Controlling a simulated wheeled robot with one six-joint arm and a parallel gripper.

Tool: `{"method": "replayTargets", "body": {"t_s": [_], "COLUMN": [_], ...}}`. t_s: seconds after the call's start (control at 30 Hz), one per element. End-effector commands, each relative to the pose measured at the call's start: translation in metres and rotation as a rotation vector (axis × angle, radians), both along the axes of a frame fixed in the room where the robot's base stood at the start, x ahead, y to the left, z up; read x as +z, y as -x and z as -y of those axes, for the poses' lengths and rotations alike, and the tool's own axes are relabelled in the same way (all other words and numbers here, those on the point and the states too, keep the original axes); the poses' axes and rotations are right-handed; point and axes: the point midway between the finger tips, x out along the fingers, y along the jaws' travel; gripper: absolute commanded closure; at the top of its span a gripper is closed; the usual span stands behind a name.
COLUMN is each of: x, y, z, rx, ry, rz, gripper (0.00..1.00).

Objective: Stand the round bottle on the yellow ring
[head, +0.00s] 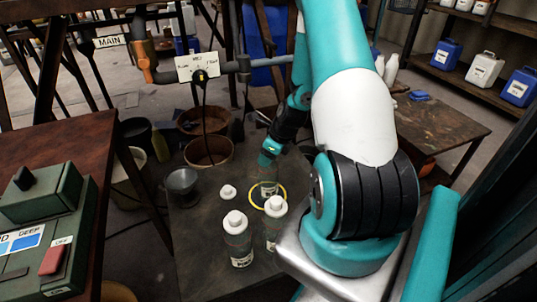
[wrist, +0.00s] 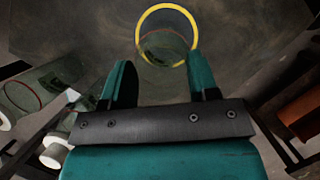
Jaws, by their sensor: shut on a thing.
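The round bottle (head: 268,187) is clear glass with a dark label. My gripper (head: 267,160) is shut on it from above. In the wrist view the bottle (wrist: 163,43) shows between and beyond the fingertips (wrist: 162,60). The yellow ring (head: 284,192) lies flat on the dark table. In the head view the bottle appears inside the ring's outline. In the wrist view it overlaps the near part of the ring (wrist: 139,25). I cannot tell whether its base touches the table.
Two white-capped bottles (head: 237,238) (head: 275,224) stand just in front of the ring. A small white-topped item (head: 228,192) and a grey bowl (head: 183,184) are to the left. A brown tub (head: 208,151) is behind. A green control box (head: 45,235) is at far left.

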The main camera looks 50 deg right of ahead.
Motion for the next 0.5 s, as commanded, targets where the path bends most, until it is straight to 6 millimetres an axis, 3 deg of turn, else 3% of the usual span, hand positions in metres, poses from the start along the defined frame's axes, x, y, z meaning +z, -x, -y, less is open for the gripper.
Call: {"method": "replayTargets", "body": {"t_s": [0.03, 0.07, 0.13, 0.17, 0.5], "x": [-0.002, -0.0019, -0.0015, -0.0015, 0.0039], "y": [-0.0002, -0.0001, 0.0, 0.0, 0.0007], "z": [0.0001, 0.0, 0.0, 0.0, 0.0004], "rx": [0.0, 0.0, 0.0, 0.0, 0.0], "ry": [0.0, 0.0, 0.0, 0.0, 0.0], "rz": [0.001, 0.0, 0.0, 0.0, 0.0], "gripper": [1.0, 0.41, 0.25, 0.2, 0.2]}}
